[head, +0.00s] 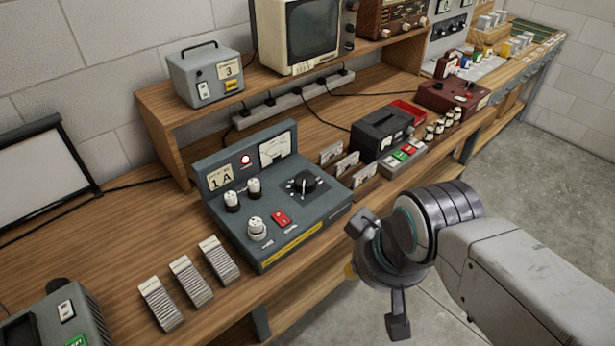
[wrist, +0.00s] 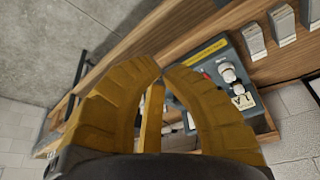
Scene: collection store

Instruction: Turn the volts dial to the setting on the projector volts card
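The grey-blue console (head: 285,235) stands on the bench and carries a black dial (head: 302,184) with marks around it. Its pointer direction is too small to read surely. A card on the console (head: 220,177) reads "1 A"; it also shows in the wrist view (wrist: 243,100). A card with "3" (head: 228,70) is on the grey box on the shelf; its small heading is not legible. My gripper's yellow fingers (wrist: 161,70) come together at the tips with nothing seen between them. In the head view, my gripper is right of the console, apart from it, its fingers mostly hidden.
The console also has white knobs (head: 256,228), a red switch (head: 281,218), a lit red lamp and a meter (head: 274,149). Slanted grey blocks (head: 190,279) stand at the front left. A black unit (head: 381,132) and red box (head: 452,97) stand farther right. Floor is open at right.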

